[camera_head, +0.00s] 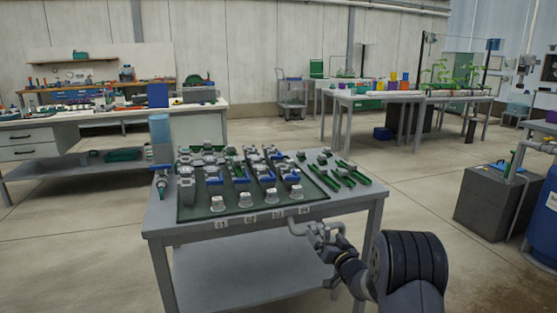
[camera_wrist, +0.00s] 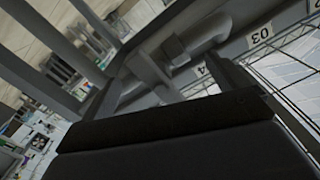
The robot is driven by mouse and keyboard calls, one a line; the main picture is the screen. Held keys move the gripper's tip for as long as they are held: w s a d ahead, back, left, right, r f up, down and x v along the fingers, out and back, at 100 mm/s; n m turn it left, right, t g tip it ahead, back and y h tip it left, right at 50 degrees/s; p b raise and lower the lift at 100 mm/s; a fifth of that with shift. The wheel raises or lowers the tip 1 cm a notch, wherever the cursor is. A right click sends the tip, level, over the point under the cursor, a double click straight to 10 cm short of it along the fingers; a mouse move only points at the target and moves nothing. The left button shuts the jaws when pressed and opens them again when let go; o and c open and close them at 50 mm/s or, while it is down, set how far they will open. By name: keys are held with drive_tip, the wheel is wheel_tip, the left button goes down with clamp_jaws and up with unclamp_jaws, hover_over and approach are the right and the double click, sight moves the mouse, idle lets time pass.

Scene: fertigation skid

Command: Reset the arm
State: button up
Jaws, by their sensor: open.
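My gripper (camera_head: 326,236) is at the front right edge of the grey table (camera_head: 230,232), just below the tag 04 (camera_head: 304,211). Its jaws are open. In the wrist view the two fingers of my gripper (camera_wrist: 172,82) stand apart, with a grey pipe-like part (camera_wrist: 168,62) seen between or beyond them. I cannot tell whether the fingers touch that part. The tags 03 (camera_wrist: 260,35) and 04 (camera_wrist: 201,71) show close by in the wrist view. Nothing is seen held.
A dark green mat (camera_head: 190,212) on the table carries several grey fittings in rows. A grey box (camera_head: 490,203) and blue barrel (camera_head: 545,215) stand right. Floor between is clear.

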drive_tip(key=n+b, duration=0.1)
drive_tip(key=n, duration=0.1)
drive_tip(key=shift+f+n, duration=0.1)
drive_tip(key=shift+n, duration=0.2)
drive_tip(key=shift+p+v, duration=0.3)
drive_tip(key=shift+v, duration=0.75)
drive_tip(key=shift+s+d, duration=0.15)
drive_tip(key=shift+s, duration=0.4)
